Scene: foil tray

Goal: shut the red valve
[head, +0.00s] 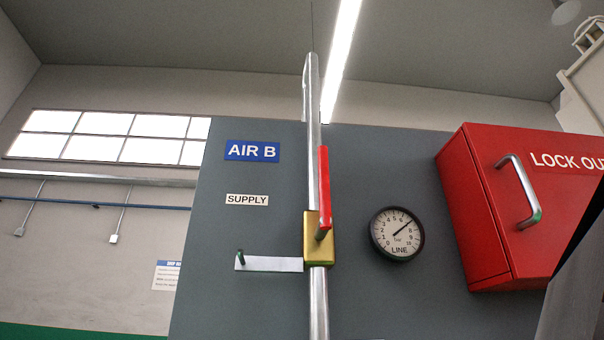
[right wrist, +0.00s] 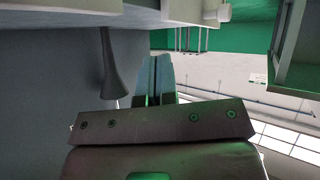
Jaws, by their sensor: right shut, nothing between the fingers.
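The red valve's lever (head: 323,188) stands upright in the head view, in line with the vertical silver pipe (head: 312,125). Its lower end sits on the brass-coloured valve body (head: 312,246). A white strip (head: 275,264) with a small dark green peg (head: 240,257) sticks out to the left of the body. My right gripper (right wrist: 157,62) shows in the right wrist view, its fingers together and empty. I cannot make out the red lever in that view. My left gripper is in neither view.
A round gauge (head: 397,234) is on the grey panel (head: 260,310), right of the valve. A red lock-out box (head: 480,225) with a metal handle (head: 522,190) juts out farther right. A dark tapered part (right wrist: 114,70) is left of my right fingers in the wrist view.

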